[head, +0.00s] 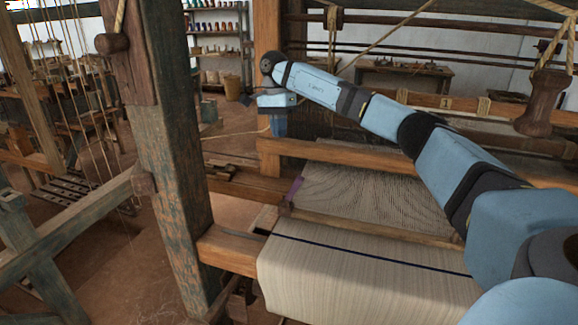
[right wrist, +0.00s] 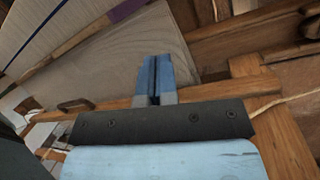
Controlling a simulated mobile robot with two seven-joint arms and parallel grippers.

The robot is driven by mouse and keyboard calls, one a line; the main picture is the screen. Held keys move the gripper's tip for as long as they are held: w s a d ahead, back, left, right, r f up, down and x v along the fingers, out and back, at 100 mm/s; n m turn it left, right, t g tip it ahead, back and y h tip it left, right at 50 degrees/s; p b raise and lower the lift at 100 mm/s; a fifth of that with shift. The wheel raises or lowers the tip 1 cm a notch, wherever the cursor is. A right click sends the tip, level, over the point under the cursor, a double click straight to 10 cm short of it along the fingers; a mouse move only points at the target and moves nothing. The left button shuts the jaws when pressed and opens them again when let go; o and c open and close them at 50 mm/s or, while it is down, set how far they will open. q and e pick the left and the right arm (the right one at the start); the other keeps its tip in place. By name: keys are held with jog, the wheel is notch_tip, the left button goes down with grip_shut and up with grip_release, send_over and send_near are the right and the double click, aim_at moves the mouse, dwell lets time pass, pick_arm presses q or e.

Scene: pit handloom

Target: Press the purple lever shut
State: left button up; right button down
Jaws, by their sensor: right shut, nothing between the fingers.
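The purple lever (head: 295,188) is a small purple piece at the left edge of the woven warp in the head view. In the right wrist view a purple patch (right wrist: 128,9) shows at the top edge, cut off by the frame. How far the lever stands open is too small to tell. My right gripper (head: 278,130) points down, behind and above the lever, apart from it. In the right wrist view its blue fingers (right wrist: 155,78) are together with nothing between them. My left gripper is not in view.
The striped cloth (head: 350,270) covers the front beam, with the warp (head: 370,190) behind it. A thick wooden post (head: 170,160) stands at left. A wooden beam (head: 360,158) crosses behind the warp. A hanging wooden weight (head: 541,103) is at upper right.

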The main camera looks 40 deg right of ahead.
jog(key=p, duration=0.1)
send_near(293, 191)
jog(key=shift+w+d+x, duration=0.35)
jog(key=shift+w+x, duration=0.25)
jog(key=shift+x, duration=2.35)
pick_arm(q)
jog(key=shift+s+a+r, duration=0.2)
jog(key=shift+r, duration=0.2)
pick_arm(e)
jog(key=shift+w+d+f, duration=0.2)
jog(key=shift+w+d, duration=0.05)
jog(key=shift+w, duration=0.05)
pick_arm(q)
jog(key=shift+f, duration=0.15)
